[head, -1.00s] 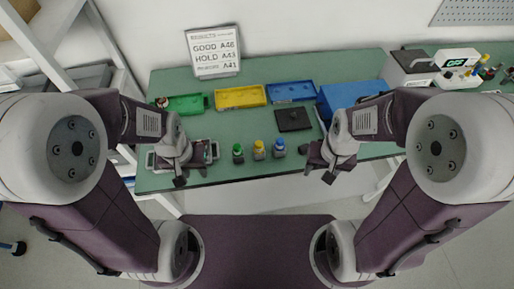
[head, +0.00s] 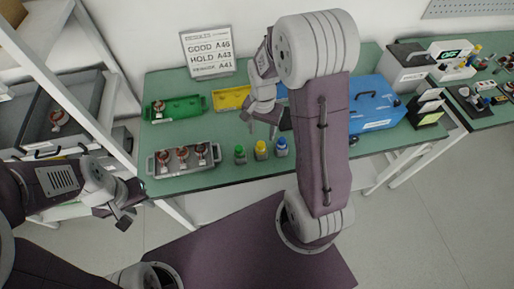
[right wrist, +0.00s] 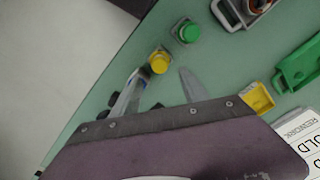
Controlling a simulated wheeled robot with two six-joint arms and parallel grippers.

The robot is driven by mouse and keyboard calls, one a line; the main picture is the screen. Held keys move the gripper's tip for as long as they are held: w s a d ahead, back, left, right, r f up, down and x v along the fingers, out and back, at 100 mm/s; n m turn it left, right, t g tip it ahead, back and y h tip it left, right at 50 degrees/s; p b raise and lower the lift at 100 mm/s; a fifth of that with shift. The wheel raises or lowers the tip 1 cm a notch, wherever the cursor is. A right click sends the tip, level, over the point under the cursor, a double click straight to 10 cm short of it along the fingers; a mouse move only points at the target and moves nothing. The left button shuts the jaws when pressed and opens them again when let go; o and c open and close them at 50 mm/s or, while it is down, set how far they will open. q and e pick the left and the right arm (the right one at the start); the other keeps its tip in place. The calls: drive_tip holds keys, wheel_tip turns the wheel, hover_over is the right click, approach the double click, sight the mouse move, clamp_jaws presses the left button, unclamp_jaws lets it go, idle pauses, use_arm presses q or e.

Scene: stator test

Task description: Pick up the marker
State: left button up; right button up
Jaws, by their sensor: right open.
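Three small capped marker bottles stand in a row near the table's front edge in the head view: a green one (head: 240,154), a yellow one (head: 261,150) and a blue one (head: 281,147). Which one is the marker I cannot tell. My right gripper (head: 262,129) is open, just behind and above the row. In the right wrist view its fingers (right wrist: 161,76) point towards the yellow cap (right wrist: 158,62), with the green cap (right wrist: 187,31) beyond. The blue one is not clear there. My left gripper (head: 130,214) is off the table's front left, away from the bottles; its jaws are unclear.
A grey tray (head: 154,168) with three stators lies left of the bottles. A green bin (head: 199,104) and a yellow bin (head: 228,98) lie behind, before a sign (head: 208,52). A blue case (head: 377,107) stands right. My right arm hides part of the table.

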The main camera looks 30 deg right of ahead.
sight(261, 144)
wheel_tip(261, 144, down, 2)
drive_tip(key=shift+a+f, duration=0.1)
drive_tip(key=shift+f, duration=0.15)
drive_tip(key=shift+w+a+f, duration=0.1)
drive_tip(key=shift+f, duration=0.05)
drive_tip(key=f, duration=0.4)
drive_tip(key=shift+s+f, duration=0.35)
drive_tip(key=shift+s, duration=0.05)
drive_tip(key=shift+w+f, duration=0.15)
drive_tip(key=shift+f, duration=0.1)
clamp_jaws()
drive_tip(key=shift+r, duration=0.15)
